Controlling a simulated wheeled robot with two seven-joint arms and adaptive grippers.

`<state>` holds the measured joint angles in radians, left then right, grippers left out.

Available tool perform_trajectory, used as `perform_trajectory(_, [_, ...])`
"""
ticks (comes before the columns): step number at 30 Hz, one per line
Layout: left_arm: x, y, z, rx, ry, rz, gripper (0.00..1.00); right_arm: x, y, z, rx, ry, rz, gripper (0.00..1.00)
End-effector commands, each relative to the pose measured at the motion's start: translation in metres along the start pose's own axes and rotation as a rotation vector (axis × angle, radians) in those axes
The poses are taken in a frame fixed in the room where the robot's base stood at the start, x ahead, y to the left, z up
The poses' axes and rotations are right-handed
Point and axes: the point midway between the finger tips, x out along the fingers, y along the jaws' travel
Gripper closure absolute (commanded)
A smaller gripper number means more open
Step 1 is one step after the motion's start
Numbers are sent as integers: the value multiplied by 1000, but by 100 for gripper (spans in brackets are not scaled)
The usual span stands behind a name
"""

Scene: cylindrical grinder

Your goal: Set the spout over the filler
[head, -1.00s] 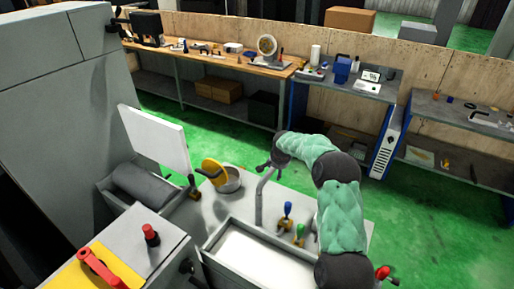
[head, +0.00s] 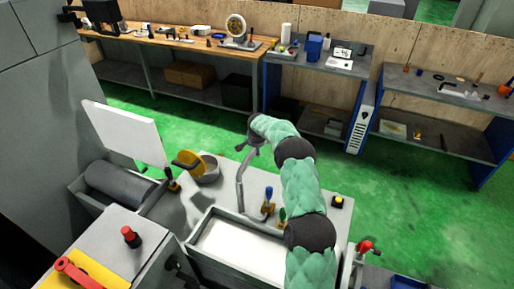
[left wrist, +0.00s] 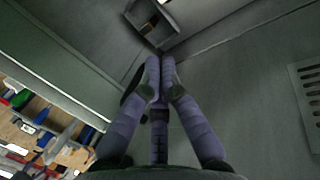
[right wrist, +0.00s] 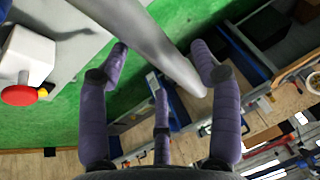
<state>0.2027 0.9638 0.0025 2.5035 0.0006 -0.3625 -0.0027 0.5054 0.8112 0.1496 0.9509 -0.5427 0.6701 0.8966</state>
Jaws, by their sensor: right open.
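The spout (head: 241,186) is a grey bent pipe rising from the machine top in the head view. Its upper end reaches away from the round filler (head: 209,173), which sits to its left with a yellow lid (head: 193,161) tilted open. My right gripper (head: 252,146) is at the spout's upper end. In the right wrist view the spout (right wrist: 150,40) runs between the spread fingers of the open right gripper (right wrist: 163,75); I cannot tell whether they touch. My left gripper (left wrist: 161,62) is shut and empty beside grey panels, outside the head view.
Blue (head: 268,194) and green levers stand right of the spout, close to my right arm. An open tray (head: 240,247) is in front. A white panel (head: 124,133) stands left of the filler. Workbenches (head: 165,45) line the back wall, with green floor between.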

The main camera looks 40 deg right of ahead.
Motion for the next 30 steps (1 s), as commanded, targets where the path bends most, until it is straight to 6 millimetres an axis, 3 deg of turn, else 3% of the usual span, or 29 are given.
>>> perform_trajectory(14, [0,0,0,0,0,0,100,10,0,0,0,0,-1,36])
perform_trajectory(21, [0,0,0,0,0,0,100,10,0,0,0,0,-1,100])
perform_trajectory(30, [0,0,0,0,0,0,100,9,10,-4,0,1,-1,100])
